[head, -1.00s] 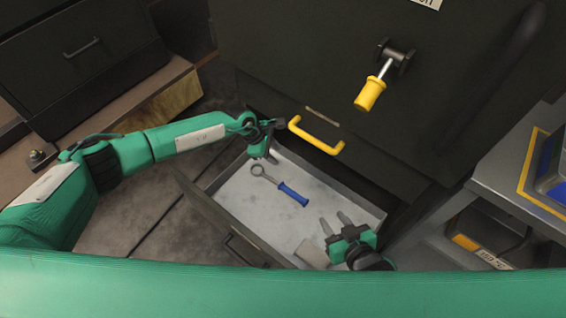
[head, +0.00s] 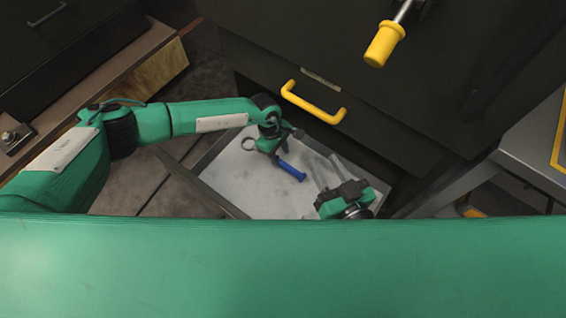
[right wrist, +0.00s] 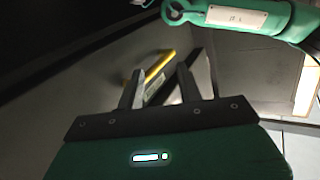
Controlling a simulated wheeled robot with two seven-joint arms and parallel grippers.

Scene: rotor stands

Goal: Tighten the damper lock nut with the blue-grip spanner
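The blue-grip spanner (head: 292,171) lies in the open drawer (head: 235,188). Its grey ring end (head: 248,143) shows to the left of my left gripper, and the middle of its shaft is hidden under that gripper. My left gripper (head: 289,147) is over the spanner with its fingers apart; contact cannot be told. My right gripper (head: 323,166) is open and empty above the right part of the drawer. Its parted fingers also show in the right wrist view (right wrist: 160,78). I cannot make out the damper lock nut in either view.
A yellow drawer handle (head: 312,106) is on the dark cabinet front behind the drawer. A yellow-gripped lever (head: 385,43) sticks out above it. A grey bench (head: 535,150) stands at the right. A brown ledge (head: 95,85) is at the left.

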